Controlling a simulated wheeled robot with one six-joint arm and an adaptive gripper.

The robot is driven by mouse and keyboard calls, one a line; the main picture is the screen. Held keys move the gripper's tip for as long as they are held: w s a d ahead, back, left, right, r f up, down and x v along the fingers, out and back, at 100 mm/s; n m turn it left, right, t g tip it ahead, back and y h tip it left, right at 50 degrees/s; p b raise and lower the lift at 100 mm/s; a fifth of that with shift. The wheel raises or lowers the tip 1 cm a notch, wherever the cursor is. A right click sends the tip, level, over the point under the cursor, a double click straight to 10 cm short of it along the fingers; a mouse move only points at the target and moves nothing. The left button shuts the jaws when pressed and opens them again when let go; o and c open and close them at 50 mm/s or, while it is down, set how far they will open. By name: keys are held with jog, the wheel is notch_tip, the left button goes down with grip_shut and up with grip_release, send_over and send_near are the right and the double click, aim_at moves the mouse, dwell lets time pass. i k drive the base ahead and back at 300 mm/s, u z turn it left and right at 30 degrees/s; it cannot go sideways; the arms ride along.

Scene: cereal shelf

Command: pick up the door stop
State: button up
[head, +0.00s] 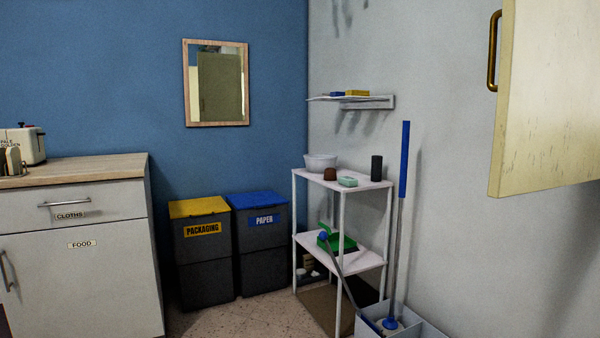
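A small brown, rounded block (330,174) stands on the top board of the white shelf rack (356,188); it looks most like the door stop, but I cannot be sure at this size. It stands in front of a white bowl (320,162) and left of a pale green block (348,182). A dark cylinder (376,168) stands further right on the same board. My gripper is not in view.
A green dustpan-like thing (337,241) lies on the rack's lower board. A blue-handled pole (405,160) rises from a grey box (412,326) at the right front. Bins (203,270) stand left of the rack. A cabinet door (550,90) juts in upper right. Speckled floor lies front left.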

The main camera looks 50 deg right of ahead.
aim_at(330, 174)
jog(key=z, duration=0.25)
jog(key=i, duration=1.75)
jog(key=z, duration=1.7)
jog(key=i, duration=1.05)
jog(key=z, duration=1.05)
